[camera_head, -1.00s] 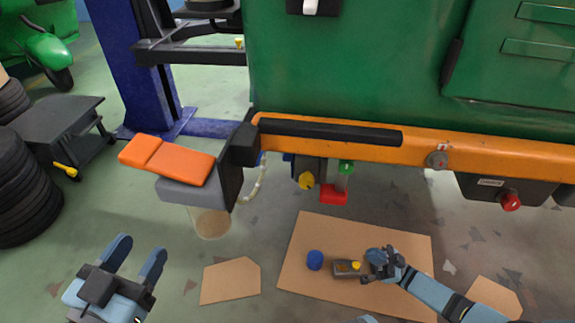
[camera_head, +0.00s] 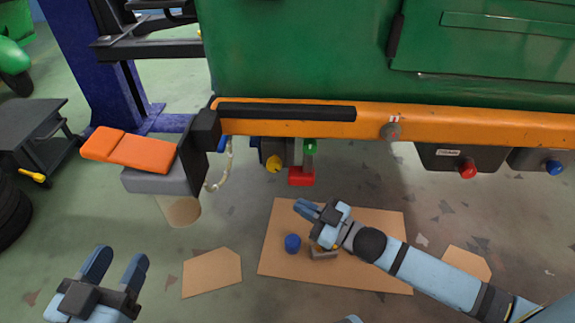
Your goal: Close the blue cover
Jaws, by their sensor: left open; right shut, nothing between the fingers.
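Several blue parts show, and I cannot tell which is the blue cover. A blue round cap (camera_head: 555,167) sits on a dark box under the right end of the orange bumper. A short blue cylinder (camera_head: 292,243) stands on the cardboard sheet on the floor. My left gripper (camera_head: 117,257) is open and empty at the lower left, apart from everything. My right gripper (camera_head: 305,208) is shut and empty above the cardboard, its fingers pointing up and left, close to the blue cylinder in the picture.
The green vehicle body (camera_head: 300,60) with its orange bumper (camera_head: 300,125) fills the top. A red knob (camera_head: 468,168), a yellow knob (camera_head: 274,164) and a red block (camera_head: 301,177) hang beneath. Cardboard (camera_head: 380,225) lies on the floor.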

